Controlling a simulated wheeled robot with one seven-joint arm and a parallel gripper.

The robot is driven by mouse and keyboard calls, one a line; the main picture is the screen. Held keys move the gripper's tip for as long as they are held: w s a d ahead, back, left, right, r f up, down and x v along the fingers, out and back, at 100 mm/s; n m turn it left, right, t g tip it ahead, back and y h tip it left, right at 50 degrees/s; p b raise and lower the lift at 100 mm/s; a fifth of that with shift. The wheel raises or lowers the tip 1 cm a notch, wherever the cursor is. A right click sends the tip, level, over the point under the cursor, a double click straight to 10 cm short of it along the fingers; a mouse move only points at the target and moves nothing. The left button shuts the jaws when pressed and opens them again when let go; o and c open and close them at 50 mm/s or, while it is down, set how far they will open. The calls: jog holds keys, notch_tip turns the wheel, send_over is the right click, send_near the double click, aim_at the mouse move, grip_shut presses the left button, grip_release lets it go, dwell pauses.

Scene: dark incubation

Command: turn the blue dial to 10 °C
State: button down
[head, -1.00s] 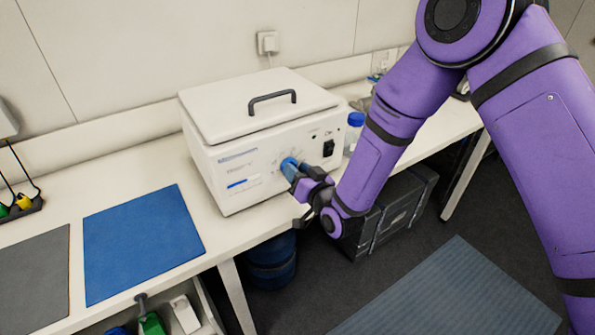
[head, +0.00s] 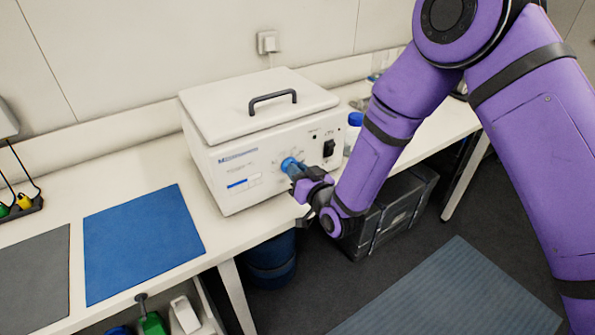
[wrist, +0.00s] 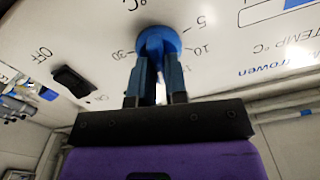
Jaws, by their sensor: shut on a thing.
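The blue dial (head: 288,163) sits on the front panel of a white box-shaped incubator (head: 235,140) on the bench. My gripper (head: 299,174) is at the panel, shut on the dial. In the wrist view, the two fingers of my gripper (wrist: 157,72) straddle the blue dial (wrist: 158,41), one on each side. The panel appears upside down there. The marks 5 and 10 stand right of the dial and 30 stands left. The fingers hide part of the dial, and I cannot tell which mark it points to.
A black power switch (head: 329,149) is close to the right of the dial. A bottle with a blue cap (head: 356,119) stands beside the incubator. A blue mat (head: 143,240) and a grey mat (head: 35,280) lie on the bench to the left.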

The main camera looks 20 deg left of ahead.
jog(key=shift+s+a+f+n, duration=0.1)
jog(key=shift+s+n, duration=0.05)
jog(key=shift+n, duration=3.45)
jog(key=shift+s+a+f+n, duration=0.1)
jog(key=shift+s+n, duration=0.05)
jog(key=shift+n, duration=3.45)
jog(key=c, duration=1.1)
grip_release()
jog(key=shift+c, duration=0.2)
jog(key=v, duration=1)
jog(key=shift+s+d, duration=0.25)
jog(key=shift+s, duration=0.05)
